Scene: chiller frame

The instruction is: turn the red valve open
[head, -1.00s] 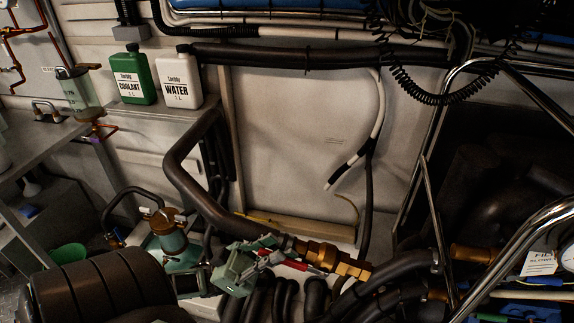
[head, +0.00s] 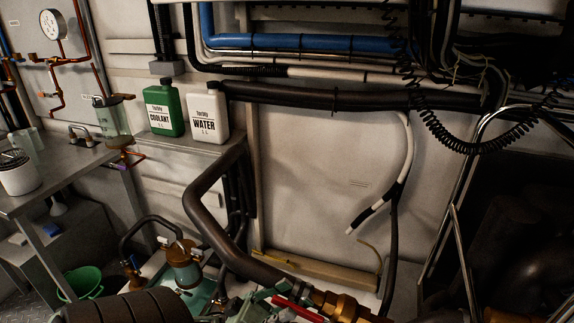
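The red valve handle (head: 299,309) shows at the bottom edge of the head view, beside a brass fitting (head: 340,304) on the end of a thick dark hose. My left gripper (head: 265,302), grey-green, is at the handle's left end, very close to it. The picture edge cuts off most of the gripper. I cannot tell whether its fingers touch the handle or are closed on it. My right gripper is not in view.
A thick dark hose (head: 205,200) bends down to the fitting. A green coolant jug (head: 164,108) and a white water jug (head: 208,115) stand on a ledge. A brass-topped pump (head: 184,265) is left of the gripper. A chrome rail (head: 462,185) rises at right.

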